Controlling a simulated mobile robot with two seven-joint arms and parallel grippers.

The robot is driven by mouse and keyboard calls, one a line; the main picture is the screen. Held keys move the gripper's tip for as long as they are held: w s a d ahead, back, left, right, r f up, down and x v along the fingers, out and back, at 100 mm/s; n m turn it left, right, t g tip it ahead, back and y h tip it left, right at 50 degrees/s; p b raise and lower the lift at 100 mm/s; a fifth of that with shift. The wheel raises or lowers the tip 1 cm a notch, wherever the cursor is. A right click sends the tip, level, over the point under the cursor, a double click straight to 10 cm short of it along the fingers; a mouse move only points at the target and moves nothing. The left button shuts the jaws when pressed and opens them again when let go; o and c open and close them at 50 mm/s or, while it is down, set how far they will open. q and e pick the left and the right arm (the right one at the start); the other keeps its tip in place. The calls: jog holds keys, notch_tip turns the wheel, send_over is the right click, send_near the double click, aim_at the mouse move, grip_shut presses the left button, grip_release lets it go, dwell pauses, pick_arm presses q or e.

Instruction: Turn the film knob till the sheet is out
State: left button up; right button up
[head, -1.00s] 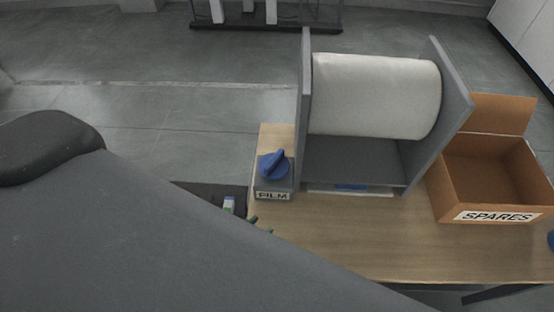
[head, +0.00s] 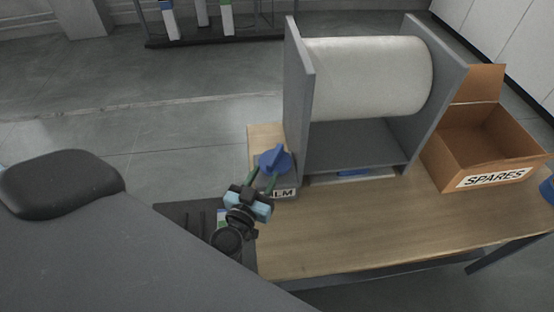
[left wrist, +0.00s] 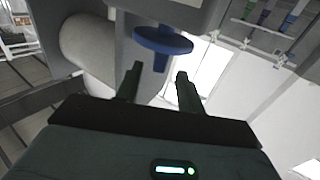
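The blue film knob (head: 275,160) sits on a small grey box labelled FILM (head: 284,193) at the table's left end. Its raised grip bar points away and slightly right. My left gripper (head: 262,180) is just in front of the knob, its two fingers apart. In the left wrist view the knob (left wrist: 163,42) lies just beyond the open fingertips (left wrist: 158,72), with its grip bar between their lines and nothing held. The white film roll (head: 368,78) hangs between grey side plates. A white strip with a blue patch (head: 352,173) shows at the stand's foot. My right gripper is not in view.
An open cardboard box labelled SPARES (head: 484,150) stands right of the film stand. The wooden table top (head: 370,225) in front is clear. A blue object (head: 547,189) is cut off at the right edge.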

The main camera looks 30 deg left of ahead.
aim_at(281, 144)
pick_arm(q)
jog(key=shift+w+a+b, duration=0.15)
jog(key=shift+w+a, duration=0.05)
jog(key=shift+w, duration=1.15)
jog(key=shift+w+a+b, duration=0.1)
jog(key=shift+w+a, duration=0.05)
jog(key=shift+w, duration=1.25)
jog(key=shift+w+a+b, duration=0.15)
jog(key=shift+w+a, duration=0.05)
jog(key=shift+w, duration=1.15)
grip_shut()
